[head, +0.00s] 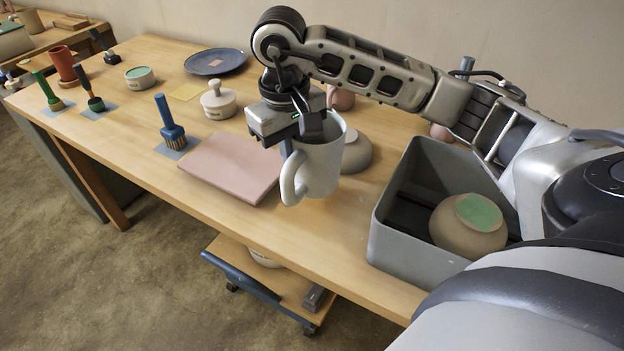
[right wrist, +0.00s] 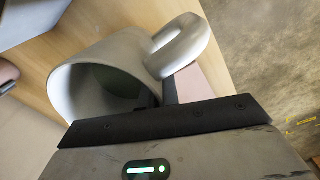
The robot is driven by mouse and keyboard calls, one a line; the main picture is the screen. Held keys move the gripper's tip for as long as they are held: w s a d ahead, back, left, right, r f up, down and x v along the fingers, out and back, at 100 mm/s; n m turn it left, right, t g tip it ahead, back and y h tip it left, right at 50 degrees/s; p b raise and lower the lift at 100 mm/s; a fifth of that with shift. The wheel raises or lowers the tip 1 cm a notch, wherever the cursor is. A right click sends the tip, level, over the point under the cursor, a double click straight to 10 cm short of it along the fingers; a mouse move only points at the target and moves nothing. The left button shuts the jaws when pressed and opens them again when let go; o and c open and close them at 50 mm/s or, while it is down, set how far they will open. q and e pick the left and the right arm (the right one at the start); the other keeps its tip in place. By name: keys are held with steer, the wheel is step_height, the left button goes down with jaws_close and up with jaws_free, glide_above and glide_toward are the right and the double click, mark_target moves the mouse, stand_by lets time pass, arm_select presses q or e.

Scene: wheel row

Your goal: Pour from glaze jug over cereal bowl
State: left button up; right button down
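The glaze jug (head: 318,172) is pale grey with a loop handle, near the table's front edge in the head view. My right gripper (head: 312,128) is shut on its upper wall and seems to hold it above the table, roughly upright. In the right wrist view the jug (right wrist: 92,65) shows its open mouth, with a dark greenish inside, beside the gripper's dark finger edge (right wrist: 165,122). A grey-beige round bowl (head: 357,153) stands behind the jug, partly hidden by it. I cannot tell if it is the cereal bowl. My left gripper is not in view.
A grey crate (head: 412,247) at the right holds a round pot with a green patch (head: 468,222). A pink slab (head: 230,167) lies left of the jug. Brushes, a lidded pot (head: 218,101) and a dark plate (head: 215,62) stand farther left. A low cart (head: 265,285) is below.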

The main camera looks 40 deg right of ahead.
steer(key=shift+r+p, duration=0.55)
steer(key=shift+r, duration=0.75)
